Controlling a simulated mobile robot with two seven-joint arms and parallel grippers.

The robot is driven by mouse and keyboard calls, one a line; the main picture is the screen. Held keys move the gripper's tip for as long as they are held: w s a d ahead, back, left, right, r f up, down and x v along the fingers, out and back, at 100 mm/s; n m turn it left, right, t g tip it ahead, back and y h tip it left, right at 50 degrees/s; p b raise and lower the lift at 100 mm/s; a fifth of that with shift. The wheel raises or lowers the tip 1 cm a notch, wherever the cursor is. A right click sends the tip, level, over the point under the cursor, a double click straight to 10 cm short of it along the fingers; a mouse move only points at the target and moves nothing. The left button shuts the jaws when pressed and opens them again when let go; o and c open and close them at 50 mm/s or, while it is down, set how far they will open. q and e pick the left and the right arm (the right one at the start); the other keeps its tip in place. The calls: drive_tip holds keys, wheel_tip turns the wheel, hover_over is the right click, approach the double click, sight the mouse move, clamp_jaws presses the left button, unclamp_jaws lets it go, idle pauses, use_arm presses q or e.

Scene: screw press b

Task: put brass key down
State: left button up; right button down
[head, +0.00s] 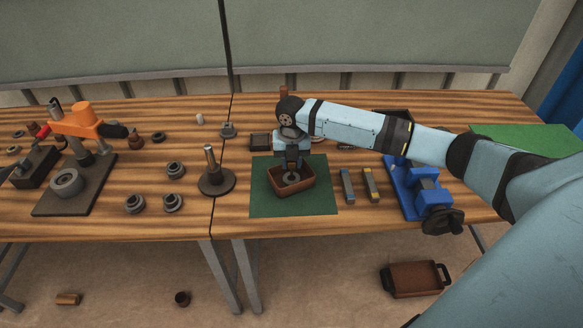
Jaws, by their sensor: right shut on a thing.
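My right gripper (291,167) points down over a small brown tray (311,184) on a green mat (325,207). Its fingers are shut on the brass key, which is too small and too covered by the jaws to make out. The fingertips are at or just above the tray's opening; I cannot tell if the key touches the tray. A grey round part (291,179) shows inside the tray, below the fingers.
A blue vise (425,190) stands right of the mat, beside two small bars (370,184). A dark round stand with an upright post (215,180) is to the left. An orange press (80,120) and several grey rings occupy the left table. The mat's front strip is clear.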

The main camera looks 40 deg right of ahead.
sight(292, 173)
drive_tip(key=shift+f, duration=1.45)
drive_tip(key=c, duration=0.9)
unclamp_jaws()
drive_tip(key=shift+f, duration=0.15)
drive_tip(key=shift+o, duration=0.2)
wheel_tip(292, 173, up, 12)
drive_tip(key=shift+r, duration=0.2)
